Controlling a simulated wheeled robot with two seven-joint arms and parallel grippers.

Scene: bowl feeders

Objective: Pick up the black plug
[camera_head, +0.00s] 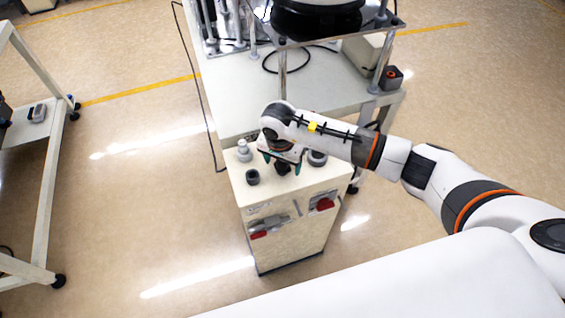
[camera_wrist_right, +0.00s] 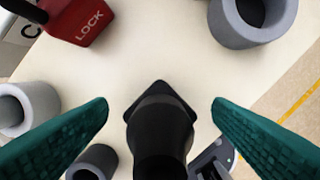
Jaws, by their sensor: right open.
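The black plug (camera_wrist_right: 160,125) stands on the cream top of a cabinet (camera_head: 243,185), between the two green fingers of my right gripper (camera_wrist_right: 160,112) in the right wrist view. Clear gaps show between the plug and each finger, so the gripper is open. In the head view the plug (camera_head: 283,168) is small and partly hidden under my right gripper (camera_head: 281,165), which points down over the cabinet. My left gripper does not show in either view.
Grey ring-shaped parts (camera_wrist_right: 253,18) and a dark grey one (camera_head: 253,177) stand around the plug. A red LOCK block (camera_wrist_right: 80,20) sits at the upper left of the wrist view. A machine bench (camera_head: 232,95) stands behind the cabinet.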

